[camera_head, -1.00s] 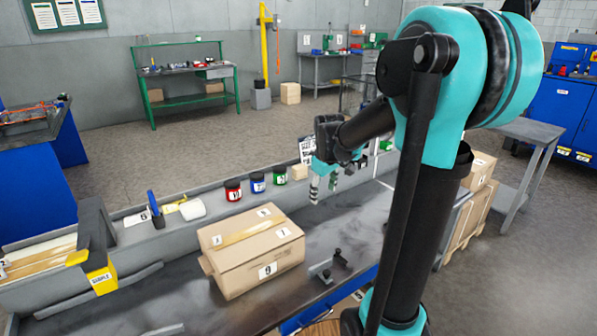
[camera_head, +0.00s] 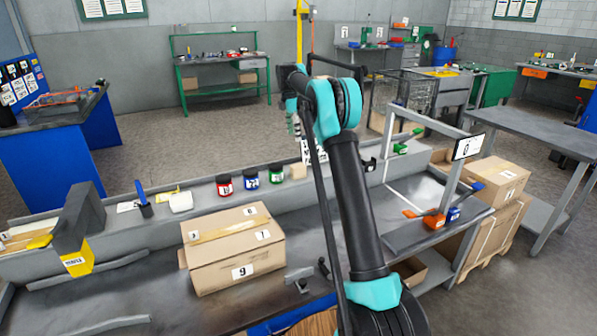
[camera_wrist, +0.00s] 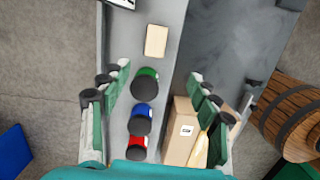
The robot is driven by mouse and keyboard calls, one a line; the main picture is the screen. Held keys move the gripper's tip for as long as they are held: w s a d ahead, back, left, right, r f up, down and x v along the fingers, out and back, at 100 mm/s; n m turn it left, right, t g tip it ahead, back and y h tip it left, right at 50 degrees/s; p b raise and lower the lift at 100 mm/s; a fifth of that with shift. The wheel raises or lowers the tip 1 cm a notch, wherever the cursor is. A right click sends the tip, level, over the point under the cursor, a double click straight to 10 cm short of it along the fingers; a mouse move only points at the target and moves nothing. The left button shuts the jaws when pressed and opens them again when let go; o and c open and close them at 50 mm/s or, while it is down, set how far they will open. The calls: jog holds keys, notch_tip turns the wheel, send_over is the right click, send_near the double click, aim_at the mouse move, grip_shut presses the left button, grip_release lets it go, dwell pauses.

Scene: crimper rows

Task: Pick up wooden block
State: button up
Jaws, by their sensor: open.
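The wooden block (camera_head: 298,171) is a small pale tan block on the grey ledge at the back of the workbench, just right of the green jar. In the wrist view the block (camera_wrist: 156,40) lies flat ahead of my gripper, beyond the fingertips, apart from them. My gripper (camera_head: 295,124) shows small in the head view, above and behind the block, partly hidden by my arm. In the wrist view my gripper (camera_wrist: 160,80) is open with fingers spread wide and nothing held between them.
Red (camera_head: 224,184), blue (camera_head: 250,178) and green (camera_head: 276,173) jars stand in a row left of the block. A cardboard box (camera_head: 235,250) sits on the workbench in front. A barrel (camera_wrist: 290,115) shows at right in the wrist view. A metal frame (camera_head: 465,165) stands right.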

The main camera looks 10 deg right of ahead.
send_near(298, 165)
notch_tip(298, 165, down, 5)
jog(key=shift+s+d, duration=0.15)
jog(key=shift+w+d+f, duration=0.15)
jog(key=shift+d+f, duration=0.05)
jog(key=shift+f, duration=1.1)
jog(key=shift+w+d+f, duration=0.15)
jog(key=shift+f, duration=1.15)
jog(key=c, duration=1.3)
jog(key=shift+r, duration=0.15)
notch_tip(298, 165, up, 20)
jog(key=shift+f, duration=0.1)
